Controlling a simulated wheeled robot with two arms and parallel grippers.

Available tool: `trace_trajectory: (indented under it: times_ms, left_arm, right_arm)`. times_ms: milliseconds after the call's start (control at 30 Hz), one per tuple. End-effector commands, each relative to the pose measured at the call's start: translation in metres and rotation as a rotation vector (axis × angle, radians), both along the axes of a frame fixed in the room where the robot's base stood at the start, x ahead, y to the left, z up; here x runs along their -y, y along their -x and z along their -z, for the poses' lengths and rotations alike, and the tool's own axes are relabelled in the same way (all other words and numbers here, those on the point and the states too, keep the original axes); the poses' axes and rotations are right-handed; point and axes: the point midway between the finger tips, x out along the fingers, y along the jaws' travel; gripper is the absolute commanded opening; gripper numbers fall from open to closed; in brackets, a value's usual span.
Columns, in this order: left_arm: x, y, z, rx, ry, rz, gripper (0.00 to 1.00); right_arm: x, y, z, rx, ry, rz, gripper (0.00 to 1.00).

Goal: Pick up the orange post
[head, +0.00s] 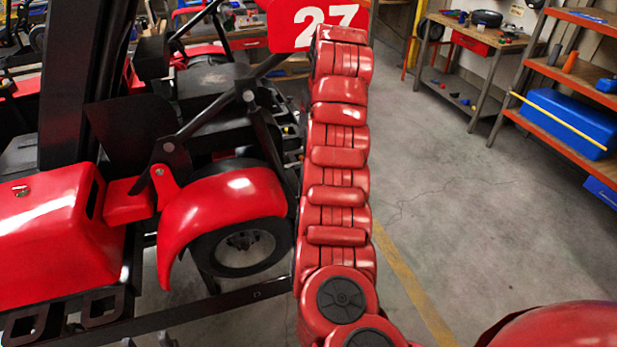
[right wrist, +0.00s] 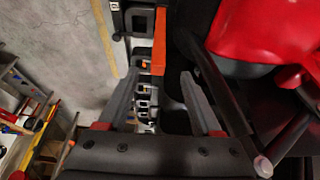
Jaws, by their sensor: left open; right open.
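The orange post (right wrist: 159,45) shows in the right wrist view as a narrow upright orange strip, upper middle, just beyond the fingertips. My right gripper (right wrist: 160,74) is open, its two grey fingers on either side of the line to the post, with nothing held between them. I cannot tell how far the post is from the fingertips. In the head view I cannot make out the post, and my red segmented arm hides what lies behind it. My left gripper (head: 148,341) shows only as grey fingertips at the bottom edge, apart and empty.
A red kart with a rear wheel (head: 243,248) and red fender (head: 222,200) stands left of my arm, with dark frame bars beside it. A workbench (head: 470,42) and a shelf with a blue box (head: 563,122) stand at the right. The floor between is clear.

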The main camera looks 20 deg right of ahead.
Motion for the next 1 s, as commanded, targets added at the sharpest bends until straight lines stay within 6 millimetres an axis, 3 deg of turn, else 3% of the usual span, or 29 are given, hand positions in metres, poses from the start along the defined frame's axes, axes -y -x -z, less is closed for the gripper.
trace_trajectory:
  times_ms: [267,600,800,1000]
  left_arm:
    - [0.000,0.000,-0.007,0.000,0.000,0.000,0.50]
    - [0.000,0.000,-0.002,0.000,0.000,0.000,0.50]
    - [0.000,0.000,-0.002,0.000,0.000,0.000,0.50]
    - [0.000,0.000,-0.026,0.000,0.000,0.000,0.50]
  right_arm:
    - [0.003,-0.016,0.042,-0.003,0.002,0.002,0.66]
    - [0.000,-0.030,0.072,0.000,-0.002,0.000,0.66]
    - [0.000,-0.034,0.081,0.000,-0.001,0.001,0.66]
    - [0.000,-0.044,0.098,-0.010,-0.003,0.001,0.66]
